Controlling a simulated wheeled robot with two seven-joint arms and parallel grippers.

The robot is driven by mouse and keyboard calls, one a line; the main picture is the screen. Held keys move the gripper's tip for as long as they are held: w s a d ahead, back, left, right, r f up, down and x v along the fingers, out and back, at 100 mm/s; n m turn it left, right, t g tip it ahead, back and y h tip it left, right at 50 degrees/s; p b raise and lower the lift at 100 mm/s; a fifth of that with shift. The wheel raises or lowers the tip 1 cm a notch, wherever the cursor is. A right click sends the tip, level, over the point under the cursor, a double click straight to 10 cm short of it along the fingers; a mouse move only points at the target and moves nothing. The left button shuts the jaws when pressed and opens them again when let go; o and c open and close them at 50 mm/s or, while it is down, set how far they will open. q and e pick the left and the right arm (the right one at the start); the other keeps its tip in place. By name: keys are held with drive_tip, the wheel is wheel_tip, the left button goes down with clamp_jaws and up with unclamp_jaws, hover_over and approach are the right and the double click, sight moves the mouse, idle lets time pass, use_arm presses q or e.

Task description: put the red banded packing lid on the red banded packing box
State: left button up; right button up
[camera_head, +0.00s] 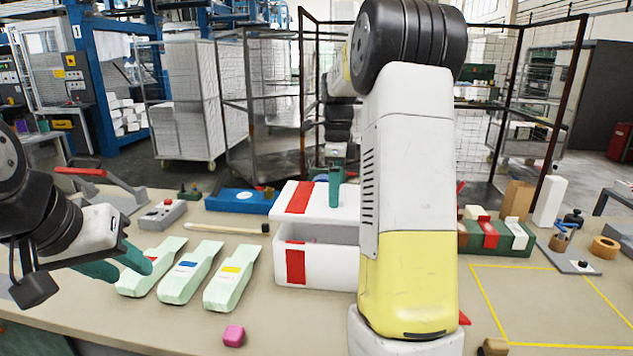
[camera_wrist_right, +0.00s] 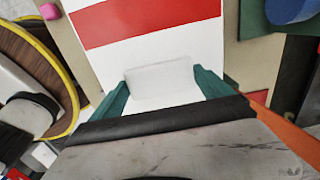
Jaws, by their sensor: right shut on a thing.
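The red banded packing box (camera_head: 325,270) is white with a red stripe on its front, and stands open on the table in the middle. The red banded packing lid (camera_head: 330,203) is white with a red stripe and is over the rear of the box; the front of the opening shows below it. My right gripper (camera_head: 336,186) is shut on the lid's raised white grip. In the right wrist view, the green fingers (camera_wrist_right: 160,88) sit on both sides of this grip, and the lid (camera_wrist_right: 150,50) fills the middle. My left gripper (camera_head: 122,265) is open and empty at the left.
Several pale green bottle-like pieces (camera_head: 232,275) lie left of the box. A pink block (camera_head: 233,335) is in front. A green holder (camera_head: 497,236) and a mostly empty yellow-outlined area (camera_head: 545,300) are right. My right arm hides the box's right side.

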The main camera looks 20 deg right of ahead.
drive_tip(key=shift+f, duration=2.9)
drive_tip(key=o, duration=1.1)
